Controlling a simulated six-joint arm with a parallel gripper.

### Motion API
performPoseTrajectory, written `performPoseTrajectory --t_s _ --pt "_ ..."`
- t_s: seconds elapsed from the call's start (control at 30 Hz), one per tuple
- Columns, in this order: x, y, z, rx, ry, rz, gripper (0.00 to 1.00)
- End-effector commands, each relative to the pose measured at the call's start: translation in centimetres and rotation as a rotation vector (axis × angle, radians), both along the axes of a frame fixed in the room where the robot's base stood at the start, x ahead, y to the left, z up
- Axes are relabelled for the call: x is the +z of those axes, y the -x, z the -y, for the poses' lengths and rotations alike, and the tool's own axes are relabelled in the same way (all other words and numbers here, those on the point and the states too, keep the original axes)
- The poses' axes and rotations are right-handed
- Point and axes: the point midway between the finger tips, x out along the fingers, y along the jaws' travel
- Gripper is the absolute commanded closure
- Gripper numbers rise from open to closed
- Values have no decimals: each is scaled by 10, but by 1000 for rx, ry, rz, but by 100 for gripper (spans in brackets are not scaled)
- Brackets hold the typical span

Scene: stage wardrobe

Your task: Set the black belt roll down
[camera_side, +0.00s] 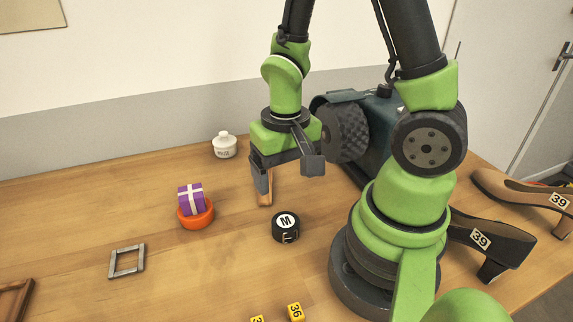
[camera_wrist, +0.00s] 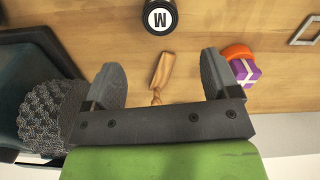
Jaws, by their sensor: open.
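The black belt roll (camera_side: 285,230) rests on the wooden table, with a white round "M" label on top and a buckle on its front side. It also shows at the top edge of the wrist view (camera_wrist: 160,18), partly cut off. My gripper (camera_side: 288,178) is open and empty above the table, behind the belt roll and apart from it. In the wrist view its two fingers (camera_wrist: 162,80) stand wide apart, with nothing held between them.
A wooden tool (camera_wrist: 162,70) lies below my gripper. A purple box (camera_side: 190,199) sits in an orange bowl (camera_side: 196,218). A white jar (camera_side: 224,146), grey frame (camera_side: 127,261), yellow tag (camera_side: 295,311) and shoes (camera_side: 487,241) stand around.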

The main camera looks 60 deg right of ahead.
Motion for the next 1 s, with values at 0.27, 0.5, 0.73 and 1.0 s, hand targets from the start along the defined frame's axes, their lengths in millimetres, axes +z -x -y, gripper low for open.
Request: performPoseTrajectory --t_s 0.27,0.5,0.73,1.0 --pt "56 -10 -6 46 -7 167 18" --pt "137 5 -24 151 -45 435 18" --pt "178 33 -38 240 -80 609 18" --pt "186 41 -42 266 -89 648 18"
